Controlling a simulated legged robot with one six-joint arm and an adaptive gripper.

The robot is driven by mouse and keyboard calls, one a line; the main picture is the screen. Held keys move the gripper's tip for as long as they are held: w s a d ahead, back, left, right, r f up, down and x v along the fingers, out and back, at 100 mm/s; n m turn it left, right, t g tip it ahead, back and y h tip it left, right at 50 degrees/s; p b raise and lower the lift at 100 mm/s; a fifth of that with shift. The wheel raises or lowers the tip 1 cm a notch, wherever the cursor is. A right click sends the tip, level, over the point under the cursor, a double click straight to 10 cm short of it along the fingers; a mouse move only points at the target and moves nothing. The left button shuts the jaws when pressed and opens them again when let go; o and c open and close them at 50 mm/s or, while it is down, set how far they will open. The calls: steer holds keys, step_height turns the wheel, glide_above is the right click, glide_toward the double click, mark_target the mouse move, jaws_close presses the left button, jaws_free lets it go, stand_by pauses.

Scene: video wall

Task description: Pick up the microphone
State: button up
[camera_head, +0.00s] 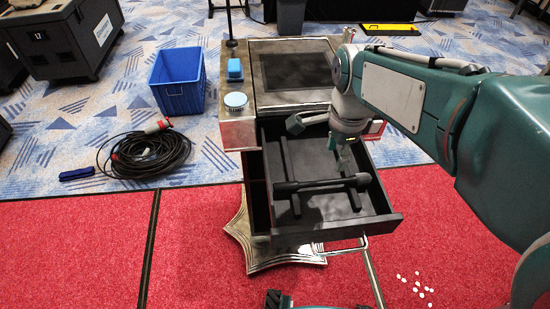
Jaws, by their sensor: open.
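A black microphone (318,185) lies across dark rails inside the open black drawer (385,222) of a metal-topped cart. It lies roughly left to right, its thicker head at the right. My gripper (344,158) points down over the drawer, just behind the microphone's right half. It is open and I see nothing between its fingers. The fingers are small and partly hidden by the wrist; I cannot tell their exact height above the microphone.
A blue bin (178,85) and a coiled black cable (150,153) are on the floor at left. White bits (416,285) lie on the red carpet at right.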

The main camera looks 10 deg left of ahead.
mark_target(325, 181)
steer(key=shift+m, duration=0.4)
steer(key=f, duration=0.1)
steer(key=w+f, duration=0.1)
steer(key=d+f, duration=0.1)
steer(key=f, duration=0.1)
steer(key=shift+w+f, duration=0.1)
steer(key=shift+w, duration=0.05)
steer(key=a+f, duration=0.1)
steer(key=f, duration=0.1)
steer(key=a+f, duration=0.1)
steer(key=shift+f, duration=0.4)
steer(key=f, duration=0.1)
steer(key=d+f, duration=0.1)
steer(key=f, duration=0.1)
steer(key=shift+d+f, duration=0.1)
steer(key=shift+d, duration=0.15)
steer(key=shift+a, duration=0.5)
jaws_close()
